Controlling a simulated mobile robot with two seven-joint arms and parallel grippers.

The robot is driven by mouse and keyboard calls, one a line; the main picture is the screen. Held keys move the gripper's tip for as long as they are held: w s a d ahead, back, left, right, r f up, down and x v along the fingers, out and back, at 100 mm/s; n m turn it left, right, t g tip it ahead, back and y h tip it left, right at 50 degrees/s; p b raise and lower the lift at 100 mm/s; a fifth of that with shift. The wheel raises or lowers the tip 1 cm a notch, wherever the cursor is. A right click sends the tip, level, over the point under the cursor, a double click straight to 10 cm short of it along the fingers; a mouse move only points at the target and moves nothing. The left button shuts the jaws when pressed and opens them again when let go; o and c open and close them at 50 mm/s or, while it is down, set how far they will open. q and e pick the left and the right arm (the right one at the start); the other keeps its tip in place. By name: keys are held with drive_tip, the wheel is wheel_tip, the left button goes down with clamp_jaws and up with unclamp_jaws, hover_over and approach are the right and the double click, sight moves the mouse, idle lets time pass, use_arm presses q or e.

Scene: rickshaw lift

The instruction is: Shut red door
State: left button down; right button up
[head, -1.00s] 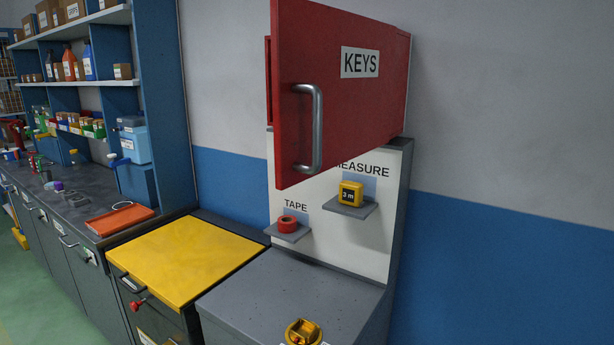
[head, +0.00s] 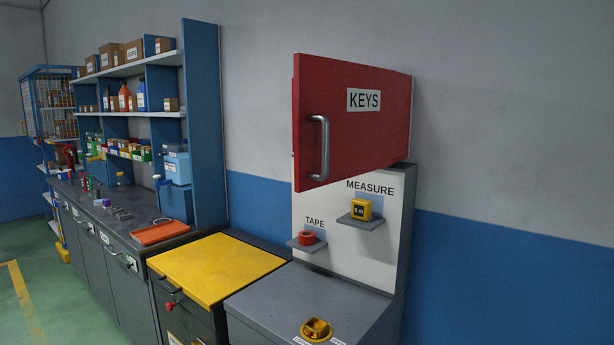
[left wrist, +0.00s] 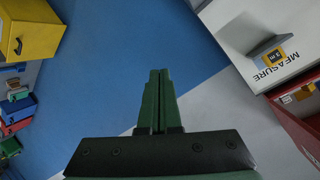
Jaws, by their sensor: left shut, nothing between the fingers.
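The red door (head: 362,120) with its KEYS label and grey bar handle (head: 319,147) stands swung out from the wall above the white panel. Red surfaces also show at the right edge of the left wrist view (left wrist: 288,132), cut off by the frame. My left gripper (left wrist: 158,72) shows only in the left wrist view. Its green fingers are together and empty, and they touch nothing that I can see. They point along the blue and grey wall, to the left of the red surfaces. My right gripper is in no view.
Below the door, a red tape roll (head: 306,238) and a yellow measure (head: 361,210) sit on small shelves. A grey worktop (head: 290,290) and a yellow-topped cabinet (head: 215,268) stand beneath. A long bench with blue shelving (head: 205,120) is at left. The wall right of the door is bare.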

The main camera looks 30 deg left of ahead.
use_arm(q)
drive_tip(key=a+r+m+t+y, duration=0.1)
drive_tip(key=a+r+m, duration=0.1)
drive_tip(key=r, duration=0.9)
drive_tip(key=a+r+m+t, duration=0.2)
drive_tip(key=r+m, duration=0.1)
drive_tip(key=r, duration=0.8)
drive_tip(key=m+t+y+b, duration=0.1)
drive_tip(key=m+t+y, duration=0.1)
drive_tip(key=y, duration=0.1)
approach(300, 170)
drive_tip(key=s+d, duration=0.3)
drive_tip(key=d, duration=0.3)
drive_tip(key=w+a, duration=0.1)
drive_tip(key=w, duration=0.2)
drive_tip(key=w+a+p, duration=0.1)
drive_tip(key=w, duration=0.3)
drive_tip(key=w+a+p, duration=0.1)
drive_tip(key=w+a, duration=0.1)
drive_tip(key=w, duration=0.1)
drive_tip(key=shift+w+a+r, duration=0.15)
drive_tip(key=shift+w+r, duration=0.2)
drive_tip(key=shift+r, duration=0.05)
drive_tip(key=shift+w+a, duration=0.1)
drive_tip(key=shift+a, duration=0.25)
